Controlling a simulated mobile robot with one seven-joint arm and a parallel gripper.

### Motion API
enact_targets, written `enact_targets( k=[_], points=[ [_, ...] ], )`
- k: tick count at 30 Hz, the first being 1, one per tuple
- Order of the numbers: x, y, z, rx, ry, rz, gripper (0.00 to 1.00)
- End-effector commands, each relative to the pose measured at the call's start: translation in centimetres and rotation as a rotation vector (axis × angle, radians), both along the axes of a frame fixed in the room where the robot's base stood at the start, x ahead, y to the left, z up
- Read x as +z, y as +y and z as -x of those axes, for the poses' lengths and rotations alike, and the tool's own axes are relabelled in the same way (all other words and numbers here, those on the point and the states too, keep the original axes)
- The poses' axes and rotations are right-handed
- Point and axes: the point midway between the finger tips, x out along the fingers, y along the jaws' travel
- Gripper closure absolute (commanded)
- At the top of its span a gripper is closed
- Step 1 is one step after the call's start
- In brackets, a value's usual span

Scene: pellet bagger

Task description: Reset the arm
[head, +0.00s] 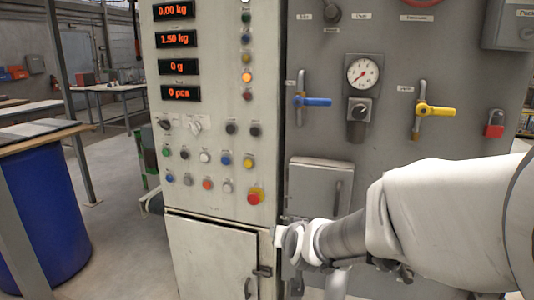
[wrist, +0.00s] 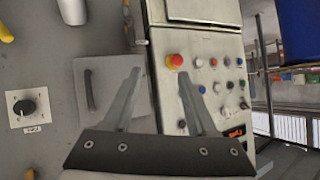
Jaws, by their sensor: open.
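My arm reaches in from the right edge of the head view.
The grey panel has a blue-handled valve (head: 312,101), a gauge (head: 363,72), a yellow-handled valve (head: 435,110) and a red padlock (head: 494,125). Cabinet displays (head: 176,39) include 0.00 kg and 1.50 kg. A blue drum (head: 45,215) stands left; floor between it and the cabinet is clear.

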Motion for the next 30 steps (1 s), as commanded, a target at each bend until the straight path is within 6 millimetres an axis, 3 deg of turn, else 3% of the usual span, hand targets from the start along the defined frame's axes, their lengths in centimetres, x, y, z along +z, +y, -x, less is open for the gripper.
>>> enact_targets(
  k=[1,9,23,24,30],
  points=[
    [1.2,-0.6,1.3,0.015,0.02,0.003,0.43],
    [3.6,-3.6,10.0,0.084,0.202,0.068,0.43],
    [4.0,-9.8,25.6,0.046,0.498,0.207,0.43],
    [5.4,-9.9,25.7,0.047,0.508,0.209,0.43],
    [9.9,-9.7,25.5,0.049,0.507,0.207,0.43]
  ],
)
